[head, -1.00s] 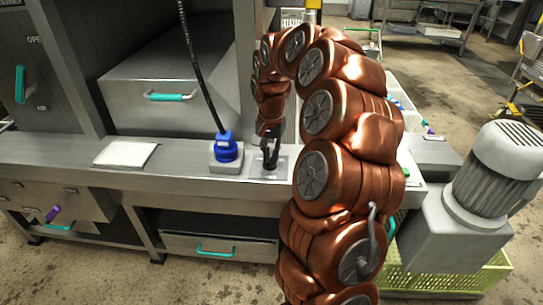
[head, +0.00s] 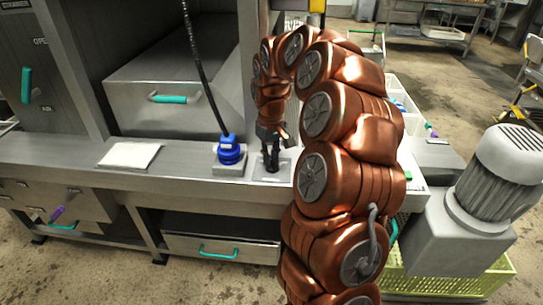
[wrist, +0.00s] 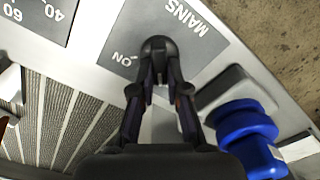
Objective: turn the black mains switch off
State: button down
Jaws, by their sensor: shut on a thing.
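The black mains switch (wrist: 159,48) shows in the wrist view as a rounded black handle on a grey plate (wrist: 195,62) marked MAINS. The word ON is printed beside the handle. My gripper (wrist: 160,88) is shut on the switch, with one finger on each side of it. Its fingers hide part of the handle and the plate below it. In the head view my gripper (head: 270,160) points down onto the plate on the steel ledge, and the switch cannot be told apart from the dark fingers.
A blue plug (head: 229,150) with a black cable stands just left of my gripper; it also shows in the wrist view (wrist: 245,130). A white sheet (head: 129,155) lies further left on the ledge. A grey motor (head: 495,165) stands at the right.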

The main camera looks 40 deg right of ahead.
jog(key=shift+n, duration=0.6)
jog(key=c, duration=1.2)
grip_release()
jog(key=shift+a, duration=0.1)
jog(key=shift+o, duration=0.2)
jog(key=shift+r, duration=0.1)
notch_tip(320, 180, up, 12)
